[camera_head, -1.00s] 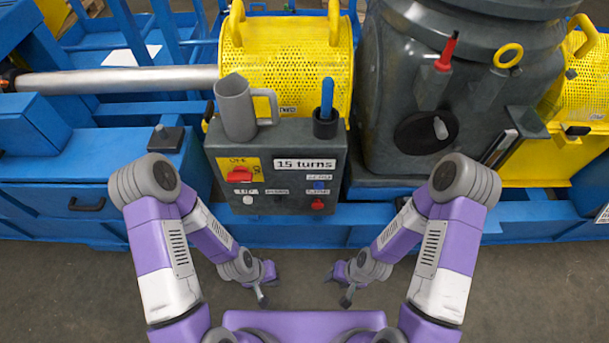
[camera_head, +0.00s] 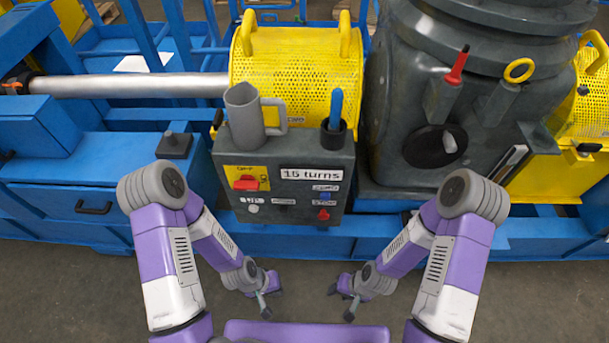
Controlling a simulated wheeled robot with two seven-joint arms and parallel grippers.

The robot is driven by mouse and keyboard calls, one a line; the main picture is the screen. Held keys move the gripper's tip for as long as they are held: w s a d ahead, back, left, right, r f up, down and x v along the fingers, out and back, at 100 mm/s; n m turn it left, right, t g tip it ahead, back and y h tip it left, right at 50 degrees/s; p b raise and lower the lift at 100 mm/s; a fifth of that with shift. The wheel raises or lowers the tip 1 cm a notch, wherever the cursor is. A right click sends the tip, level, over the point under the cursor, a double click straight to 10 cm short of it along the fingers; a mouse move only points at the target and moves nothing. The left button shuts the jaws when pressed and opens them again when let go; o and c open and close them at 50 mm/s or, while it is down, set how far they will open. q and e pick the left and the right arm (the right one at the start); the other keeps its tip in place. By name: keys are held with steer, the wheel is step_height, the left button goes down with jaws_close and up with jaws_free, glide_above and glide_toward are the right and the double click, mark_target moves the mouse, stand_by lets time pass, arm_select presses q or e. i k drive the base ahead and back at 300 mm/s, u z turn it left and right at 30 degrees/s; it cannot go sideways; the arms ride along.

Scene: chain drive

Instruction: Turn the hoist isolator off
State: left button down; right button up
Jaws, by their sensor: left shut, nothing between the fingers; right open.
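The hoist control box (camera_head: 280,221) is dark grey and stands at the centre, with a "15 turns" label on its front. The isolator, a red knob on a yellow plate (camera_head: 246,183), is at the box's upper left; its handle lies about level and the plate seems to read OFF, though the print is small. My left gripper (camera_head: 267,299) is shut and empty, low in front of the box and apart from it. My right gripper (camera_head: 341,303) is open and empty, to the right of the left one and also clear of the box.
A grey mug (camera_head: 243,116) and a dark cup with a blue stick (camera_head: 335,112) stand on top of the box. White, blue and red buttons (camera_head: 323,214) are on its lower front. A yellow mesh guard (camera_head: 295,70) is behind. The floor in front is clear.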

mark_target(247, 183)
steer(key=z, duration=1.45)
steer(key=k, duration=0.9)
steer(key=u, duration=1.45)
